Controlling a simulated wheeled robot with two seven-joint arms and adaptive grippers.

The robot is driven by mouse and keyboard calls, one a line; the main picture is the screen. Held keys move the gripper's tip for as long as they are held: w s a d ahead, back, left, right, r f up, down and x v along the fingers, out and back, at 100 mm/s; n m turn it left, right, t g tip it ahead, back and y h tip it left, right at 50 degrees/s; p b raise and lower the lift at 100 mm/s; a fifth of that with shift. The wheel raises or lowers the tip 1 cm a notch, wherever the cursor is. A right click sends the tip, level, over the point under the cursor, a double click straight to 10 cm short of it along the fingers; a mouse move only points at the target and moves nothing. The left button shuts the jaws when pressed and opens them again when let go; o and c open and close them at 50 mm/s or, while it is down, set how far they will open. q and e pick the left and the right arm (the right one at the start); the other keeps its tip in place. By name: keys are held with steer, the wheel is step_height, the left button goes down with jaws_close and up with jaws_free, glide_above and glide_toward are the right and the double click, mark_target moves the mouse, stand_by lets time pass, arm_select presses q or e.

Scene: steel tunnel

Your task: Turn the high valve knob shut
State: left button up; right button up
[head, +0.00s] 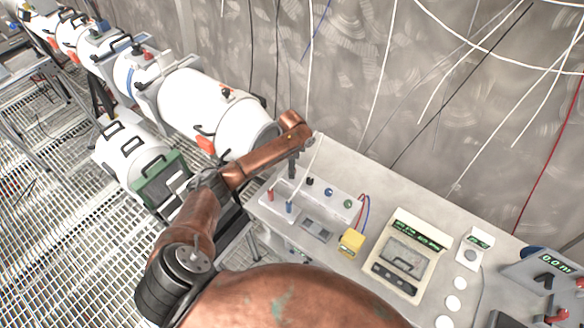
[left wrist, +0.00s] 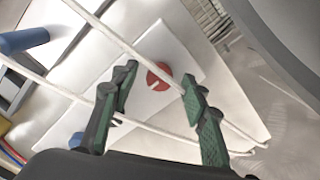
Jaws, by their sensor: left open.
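My left gripper (head: 292,168) hangs over the left end of a white panel box (head: 334,200) on the bench. In the left wrist view its two green-padded fingers (left wrist: 158,98) are wide apart and empty. A round red knob (left wrist: 159,76) with a pale line across its face shows between and beyond the fingertips, on a white plate. The fingers do not visibly touch it. No label is readable, so I cannot confirm it is the high valve knob. In the head view the gripper hides the place below it. My right gripper is not in view.
White cables (left wrist: 118,38) cross the left wrist view near the fingers. A yellow block (head: 351,242) and a cream meter (head: 408,256) stand on the bench. White tanks (head: 210,108) line the wall.

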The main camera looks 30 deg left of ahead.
arm_select(q)
jaws_close()
steer(key=shift+r+n+p, duration=0.2)
steer(key=shift+n+p, duration=0.3)
steer(key=shift+p, duration=0.35)
steer(key=n+p, duration=0.6)
steer(key=p, duration=0.2)
steer(key=shift+d+n, duration=0.1)
steer(key=shift+n, duration=0.2)
steer(key=n+p, duration=0.2)
steer(key=shift+n, duration=0.4)
steer(key=n+p, duration=0.2)
steer(key=shift+n, duration=0.3)
steer(key=n+p, duration=0.1)
steer(key=n, duration=0.2)
steer(key=shift+f+n+p, duration=0.1)
steer(key=shift+n+p, duration=0.2)
steer(key=shift+p, duration=0.1)
steer(key=shift+n, duration=0.6)
